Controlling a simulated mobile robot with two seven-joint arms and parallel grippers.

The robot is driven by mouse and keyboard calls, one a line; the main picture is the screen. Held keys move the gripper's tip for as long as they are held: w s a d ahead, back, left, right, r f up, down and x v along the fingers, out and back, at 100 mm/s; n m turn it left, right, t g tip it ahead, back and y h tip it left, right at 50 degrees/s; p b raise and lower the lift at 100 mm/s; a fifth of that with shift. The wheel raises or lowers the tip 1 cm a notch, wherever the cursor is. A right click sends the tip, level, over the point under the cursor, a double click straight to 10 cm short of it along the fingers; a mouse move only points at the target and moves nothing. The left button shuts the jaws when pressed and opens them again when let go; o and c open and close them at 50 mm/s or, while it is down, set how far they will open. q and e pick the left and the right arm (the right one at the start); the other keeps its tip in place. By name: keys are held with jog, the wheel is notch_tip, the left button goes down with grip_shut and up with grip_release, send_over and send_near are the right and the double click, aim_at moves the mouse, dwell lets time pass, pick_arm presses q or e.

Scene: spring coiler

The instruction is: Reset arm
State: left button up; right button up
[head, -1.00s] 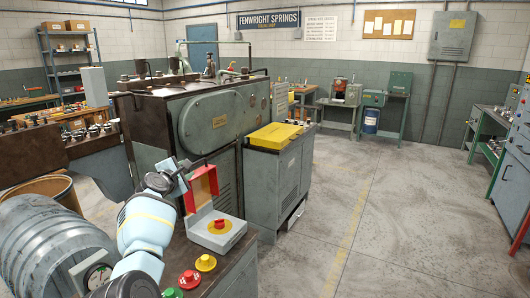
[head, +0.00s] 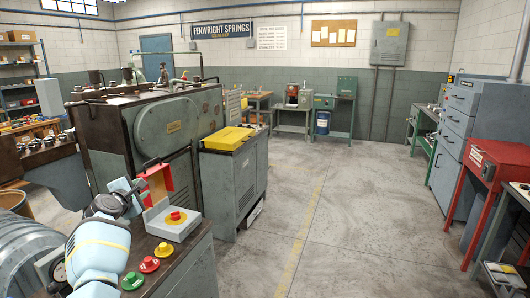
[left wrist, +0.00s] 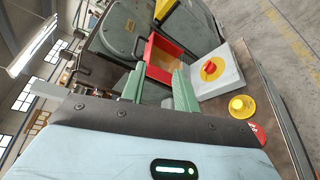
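In the left wrist view the red-edged cover (left wrist: 153,50) and the red button (left wrist: 210,67) lie just beyond my left gripper (left wrist: 158,84). Its two green fingers are apart with nothing between them. In the head view my left arm hangs left of the box, and its fingers are hard to make out. My right gripper is not in view.
Green, red and yellow buttons (head: 149,264) line the bench edge in front of the box. The big grey-green coiler (head: 165,130) stands behind, with a yellow-topped cabinet (head: 229,139) beside it. A red cabinet (head: 488,165) is at the right. The middle floor is clear.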

pick_arm(q)
jog(key=s+a+f+m+g, duration=0.2)
jog(key=s+f+m, duration=0.15)
jog(key=f, duration=0.55)
jog(key=s+d+f+m+g, duration=0.3)
jog(key=s+f+m, duration=0.2)
jog(key=s+f, duration=0.5)
jog(key=s+d+f+m+g, duration=0.2)
jog(key=s+f+m, duration=0.45)
jog(key=s, duration=0.65)
jog(key=s+d+f+m+g, duration=0.1)
jog(key=s+d+m+g, duration=0.2)
jog(key=s, duration=0.9)
jog(key=s+d+f+m+g, duration=0.1)
jog(key=s+d+m+g, duration=0.3)
jog(key=s, duration=0.8)
jog(key=s+d+f+m, duration=0.1)
jog(key=s+d+m, duration=0.3)
jog(key=s, duration=0.8)
jog(key=w+d+f+n+t+h, duration=0.1)
jog(key=w+d+f+t+h, duration=0.1)
jog(key=w+f+t, duration=0.4)
jog(key=shift+w+d+f+t, duration=0.2)
jog(key=shift+d+f+t, duration=0.55)
jog(key=shift+f, duration=1.3)
